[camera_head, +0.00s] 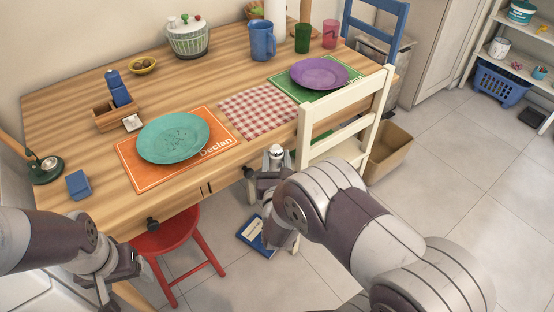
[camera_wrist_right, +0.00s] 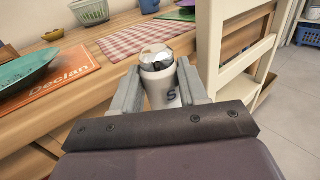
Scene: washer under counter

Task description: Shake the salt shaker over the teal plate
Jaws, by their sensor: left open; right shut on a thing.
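The teal plate (camera_head: 173,137) lies on an orange placemat (camera_head: 133,174) marked "Declan" on the wooden table; its edge shows in the right wrist view (camera_wrist_right: 28,68). The salt shaker (camera_wrist_right: 160,83), white with a silver top and a dark "S", stands upright between the fingers of my right gripper (camera_wrist_right: 160,90). In the head view the shaker (camera_head: 276,152) and right gripper (camera_head: 272,172) are at the table's front edge, right of the plate and apart from it. My left gripper (camera_head: 125,275) is low at the left, open, in front of the table; its fingers are partly hidden.
A cream chair (camera_head: 342,112) stands close to the right of my right gripper. A red stool (camera_head: 172,235) is below the table's front. A wooden caddy (camera_head: 115,115) with a blue bottle and a blue box (camera_head: 78,184) are near the plate. A checked cloth (camera_head: 258,108) lies right of it.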

